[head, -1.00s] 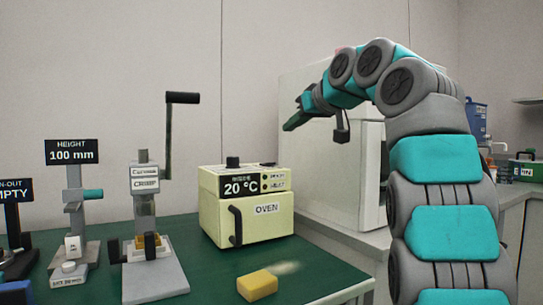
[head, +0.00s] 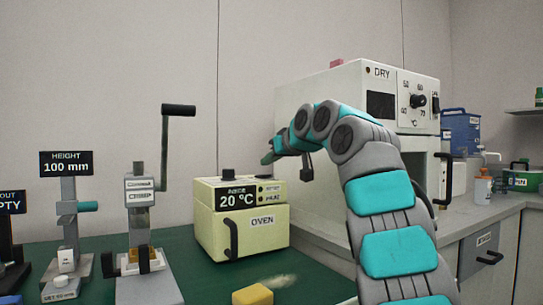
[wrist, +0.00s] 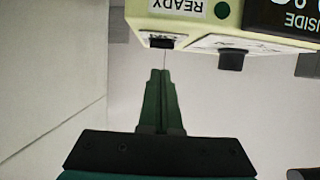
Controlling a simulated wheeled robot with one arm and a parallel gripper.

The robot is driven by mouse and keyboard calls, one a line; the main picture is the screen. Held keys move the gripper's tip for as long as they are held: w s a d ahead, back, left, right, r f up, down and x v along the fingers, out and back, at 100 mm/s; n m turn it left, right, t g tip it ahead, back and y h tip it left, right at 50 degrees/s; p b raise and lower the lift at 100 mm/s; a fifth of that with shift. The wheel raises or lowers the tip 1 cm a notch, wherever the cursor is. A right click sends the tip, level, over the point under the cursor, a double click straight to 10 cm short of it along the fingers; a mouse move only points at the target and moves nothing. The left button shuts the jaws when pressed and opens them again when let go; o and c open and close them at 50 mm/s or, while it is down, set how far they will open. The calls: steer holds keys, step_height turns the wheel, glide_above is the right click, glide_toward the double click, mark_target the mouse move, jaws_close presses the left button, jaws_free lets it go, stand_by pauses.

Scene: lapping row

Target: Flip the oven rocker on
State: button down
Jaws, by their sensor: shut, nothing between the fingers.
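The cream oven (head: 240,238) stands on the green bench, door closed, its display reading 20 °C. A round black knob (head: 228,174) is on its top. A small black part that looks like the rocker (head: 265,177) lies on the top to its right. In the wrist view the oven is upside down, with the rocker (wrist: 161,42) at its edge and the knob (wrist: 231,61) to the right. My gripper (head: 267,160) is above the oven's right side. In the wrist view my gripper (wrist: 161,72) is shut and empty, its tips just short of the rocker.
The white dryer cabinet (head: 330,90) stands behind and right of the oven, close to my arm. A crimp press (head: 140,225) and a height gauge (head: 67,220) stand left. A yellow block (head: 252,295) lies in front.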

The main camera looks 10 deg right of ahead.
mark_target(269, 180)
steer(key=shift+s+f+b, duration=0.15)
steer(key=shift+f+b, duration=0.3)
steer(key=shift+f, duration=0.4)
steer(key=shift+f, duration=0.1)
steer(key=shift+s+f+b, duration=0.1)
steer(key=shift+f+b, duration=0.55)
steer(key=shift+b, duration=0.25)
steer(key=shift+d+r, duration=0.1)
steer(key=shift+r, duration=0.15)
steer(key=shift+r+p, duration=0.1)
steer(key=shift+p, duration=0.25)
steer(key=shift+r+p, duration=0.6)
steer(key=shift+r, duration=0.1)
